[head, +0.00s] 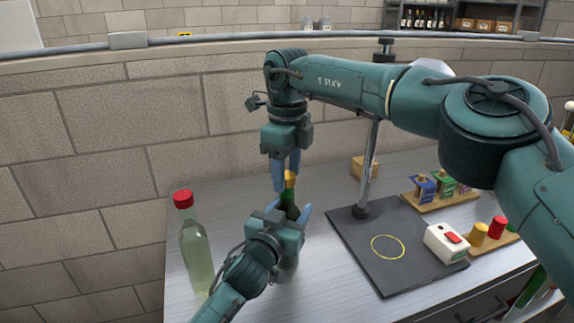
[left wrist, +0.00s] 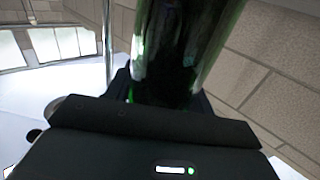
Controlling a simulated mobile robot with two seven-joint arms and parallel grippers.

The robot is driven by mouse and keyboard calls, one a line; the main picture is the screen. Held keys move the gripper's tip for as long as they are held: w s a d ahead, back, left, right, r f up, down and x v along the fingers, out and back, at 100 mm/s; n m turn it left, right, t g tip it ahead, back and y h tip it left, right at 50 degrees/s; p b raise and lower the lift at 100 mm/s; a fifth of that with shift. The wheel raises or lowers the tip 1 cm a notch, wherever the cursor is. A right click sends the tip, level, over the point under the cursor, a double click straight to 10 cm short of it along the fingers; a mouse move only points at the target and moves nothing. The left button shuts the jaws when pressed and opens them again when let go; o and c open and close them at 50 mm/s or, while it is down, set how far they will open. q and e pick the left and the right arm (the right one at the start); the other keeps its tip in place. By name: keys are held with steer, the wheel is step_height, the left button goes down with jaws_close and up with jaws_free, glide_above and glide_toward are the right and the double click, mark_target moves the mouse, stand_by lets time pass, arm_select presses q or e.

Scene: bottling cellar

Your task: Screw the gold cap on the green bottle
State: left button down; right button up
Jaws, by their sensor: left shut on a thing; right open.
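The green bottle (head: 289,199) stands at the left part of the metal table, dark green, mostly hidden behind my left gripper. Its glass fills the top middle of the left wrist view (left wrist: 180,50). My left gripper (head: 287,214) is shut on it. The gold cap (head: 290,178) is at the top of the bottle's neck; whether it is screwed tight cannot be told. My right gripper (head: 285,178) points down from above, open, with its blue fingers around or just beside the cap.
A pale bottle with a red cap (head: 194,245) stands at the left table edge. To the right are a dark mat (head: 350,235) with a post and yellow ring, a white box with a red button (head: 446,243), and wooden holders with gold and red pieces (head: 478,235). A brick wall is behind.

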steer(key=shift+c, duration=0.2)
steer(key=c, duration=1)
steer(key=o, duration=1.2)
steer(key=shift+c, duration=0.2)
steer(key=shift+r, duration=0.1)
step_height(320, 180, up, 7)
steer(key=shift+r, duration=0.15)
